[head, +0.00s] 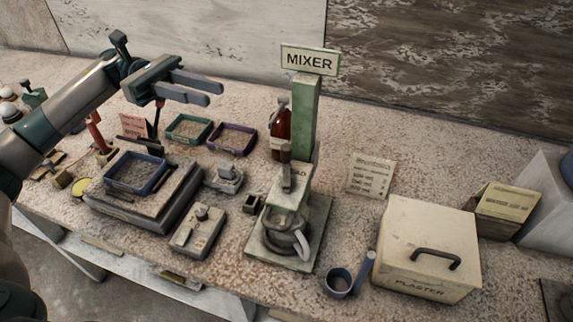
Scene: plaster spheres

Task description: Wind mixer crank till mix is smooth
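A green mixer (300,175) stands upright in the middle of the table, with a sign reading MIXER (310,60) on top of its post. A pale bowl or cup (284,236) with a curved handle sits at its base; its contents cannot be seen. A dark upright lever or crank grip (286,168) shows at the front of the mixer head. My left gripper (214,94) is open and empty, above the back left of the table, apart from the mixer. My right gripper is not in view.
A cream PLASTER box (425,250) and a scoop (340,282) stand right of the mixer. A red-brown bottle (281,130) stands close behind it. Trays (188,129), a scale-like platform (145,195) and a small control box (198,232) lie to the left.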

